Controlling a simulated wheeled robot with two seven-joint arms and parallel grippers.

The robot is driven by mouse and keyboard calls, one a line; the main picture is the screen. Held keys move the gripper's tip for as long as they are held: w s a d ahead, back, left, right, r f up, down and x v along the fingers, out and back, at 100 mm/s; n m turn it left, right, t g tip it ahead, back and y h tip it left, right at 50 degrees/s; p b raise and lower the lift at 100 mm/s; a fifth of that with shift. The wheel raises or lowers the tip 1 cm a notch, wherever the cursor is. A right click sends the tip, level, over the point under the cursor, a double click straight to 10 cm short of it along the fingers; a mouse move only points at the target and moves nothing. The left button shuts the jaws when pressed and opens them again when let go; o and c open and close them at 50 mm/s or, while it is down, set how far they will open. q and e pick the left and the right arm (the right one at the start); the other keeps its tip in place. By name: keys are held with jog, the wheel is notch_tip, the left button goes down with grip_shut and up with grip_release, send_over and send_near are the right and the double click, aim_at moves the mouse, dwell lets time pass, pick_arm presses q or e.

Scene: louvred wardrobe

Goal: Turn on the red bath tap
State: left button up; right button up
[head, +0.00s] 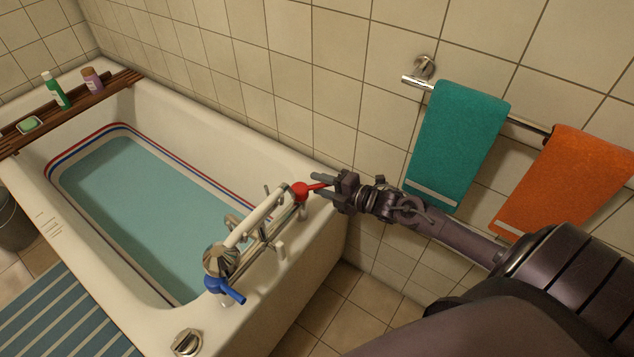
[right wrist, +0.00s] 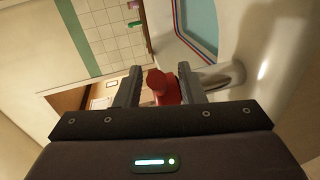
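The red bath tap (head: 300,191) sits at the far end of the metal mixer bar on the bathtub rim, near the tiled wall. Its lever points right, toward my right gripper (head: 323,183). In the right wrist view the red tap (right wrist: 162,86) shows between the two fingers of the right gripper (right wrist: 160,84), which stand apart with gaps at the tap's sides. The blue tap (head: 226,290) is at the near end of the mixer. I cannot tell whether water runs from the spout. My left gripper is not in view.
The bathtub (head: 305,265) holds bluish water. A teal towel (head: 457,140) and an orange towel (head: 570,180) hang on a rail above my right arm. A wooden rack (head: 75,108) with bottles and soap spans the tub's far end. A striped mat (head: 60,315) lies on the floor.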

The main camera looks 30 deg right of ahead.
aim_at(326, 186)
jog(key=v, duration=0.5)
jog(key=shift+s+p, duration=0.1)
jog(key=shift+p, duration=0.2)
jog(key=shift+s+d+r, duration=0.2)
jog(key=shift+s, duration=0.25)
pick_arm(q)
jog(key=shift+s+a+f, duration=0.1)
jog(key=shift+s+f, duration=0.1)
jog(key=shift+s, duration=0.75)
